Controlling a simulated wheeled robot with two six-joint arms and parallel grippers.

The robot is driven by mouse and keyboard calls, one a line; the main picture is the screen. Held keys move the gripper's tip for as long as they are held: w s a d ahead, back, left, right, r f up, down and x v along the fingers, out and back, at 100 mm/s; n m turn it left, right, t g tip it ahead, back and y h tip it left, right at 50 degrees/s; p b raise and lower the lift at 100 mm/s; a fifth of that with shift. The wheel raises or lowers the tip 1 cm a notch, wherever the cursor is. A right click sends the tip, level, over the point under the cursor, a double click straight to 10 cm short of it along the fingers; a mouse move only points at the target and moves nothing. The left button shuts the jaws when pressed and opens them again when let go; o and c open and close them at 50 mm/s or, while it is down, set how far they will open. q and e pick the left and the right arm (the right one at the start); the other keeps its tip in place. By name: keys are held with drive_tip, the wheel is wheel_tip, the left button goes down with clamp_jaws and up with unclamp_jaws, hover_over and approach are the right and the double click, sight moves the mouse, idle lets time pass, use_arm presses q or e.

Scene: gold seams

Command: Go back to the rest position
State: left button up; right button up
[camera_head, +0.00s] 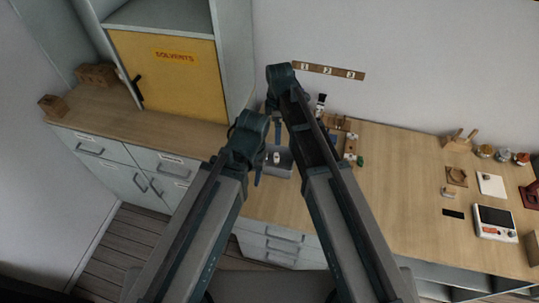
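Both of my arms reach up the middle of the view over the wooden counter (400,150). My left gripper (258,170) hangs below its dark wrist, just left of a grey bin (284,171). My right gripper (277,130) hangs below its wrist, farther back, above or behind the bin. Only slim blue finger parts show on each. I cannot tell whether either is open or shut, or holds anything. A small white object (276,157) shows at the bin.
A yellow solvents cabinet (175,85) stands at the left. Right of my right arm are small wooden items, a dark bottle (320,104) and a green item (360,160). A scale (494,221) and jars (486,151) stand at the right. The counter between is mostly clear.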

use_arm(q)
drive_tip(key=shift+r, duration=0.15)
use_arm(e)
drive_tip(key=shift+r, duration=0.1)
idle(0.4)
drive_tip(key=s+d+m, duration=1.3)
drive_tip(key=d+m, duration=0.1)
drive_tip(key=m, duration=0.3)
use_arm(q)
wheel_tip(320, 180, down, 2)
drive_tip(key=shift+f+b, duration=0.15)
drive_tip(key=shift+b, duration=1)
use_arm(e)
drive_tip(key=s+a+f+n, duration=0.1)
drive_tip(key=s+a, duration=0.1)
drive_tip(key=a, duration=0.3)
drive_tip(key=s+a+f+n+h, duration=0.1)
drive_tip(key=s+a, duration=0.2)
drive_tip(key=a, duration=0.2)
drive_tip(key=shift+s+a+n, duration=0.25)
drive_tip(key=shift+a+n, duration=0.05)
drive_tip(key=shift+n, duration=0.1)
